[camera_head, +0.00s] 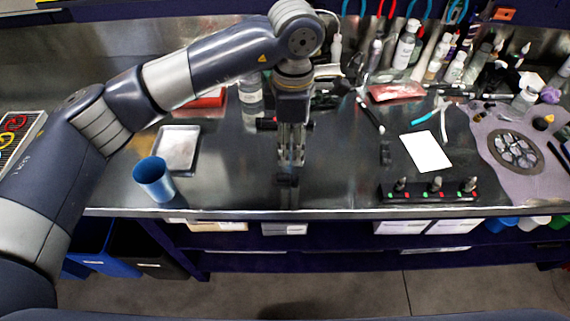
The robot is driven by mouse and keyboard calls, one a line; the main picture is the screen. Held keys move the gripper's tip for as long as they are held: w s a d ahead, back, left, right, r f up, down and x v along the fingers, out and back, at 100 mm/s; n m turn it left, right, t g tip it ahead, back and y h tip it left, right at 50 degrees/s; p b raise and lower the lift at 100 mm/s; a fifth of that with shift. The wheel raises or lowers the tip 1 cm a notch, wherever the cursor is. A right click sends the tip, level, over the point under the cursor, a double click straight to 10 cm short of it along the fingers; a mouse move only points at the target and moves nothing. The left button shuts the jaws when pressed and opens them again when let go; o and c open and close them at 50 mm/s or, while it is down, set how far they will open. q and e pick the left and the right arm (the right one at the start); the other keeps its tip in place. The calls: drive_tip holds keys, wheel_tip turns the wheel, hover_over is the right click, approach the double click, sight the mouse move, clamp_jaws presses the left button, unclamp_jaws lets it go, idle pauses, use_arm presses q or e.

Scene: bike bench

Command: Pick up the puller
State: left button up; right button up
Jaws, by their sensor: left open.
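My left gripper (291,160) points straight down over the middle of the bench, with its fingers open and nothing seen between them. A small dark shape (287,181) shows on the bench just below the fingertips; I cannot tell whether it is an object or a reflection. A small black part (385,153) lies on the bench to the right of the gripper, apart from it. I cannot tell for sure which thing is the puller. My right gripper is not in view.
A black rack (428,192) with several upright pieces stands at the front edge. A blue cup (153,179) and metal tray (177,147) stand left. Bottles (405,44) crowd the back. The bench between cup and gripper is clear.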

sight(289, 175)
use_arm(q)
drive_tip(key=f, duration=0.2)
drive_tip(key=s+f+p, duration=0.1)
drive_tip(key=shift+f, duration=0.75)
drive_tip(key=f+p, duration=0.1)
drive_tip(key=f, duration=0.1)
drive_tip(key=f+p, duration=0.1)
drive_tip(key=f, duration=0.1)
drive_tip(key=shift+s+a+f, duration=0.15)
drive_tip(key=shift+a, duration=0.05)
drive_tip(key=shift+f, duration=0.15)
clamp_jaws()
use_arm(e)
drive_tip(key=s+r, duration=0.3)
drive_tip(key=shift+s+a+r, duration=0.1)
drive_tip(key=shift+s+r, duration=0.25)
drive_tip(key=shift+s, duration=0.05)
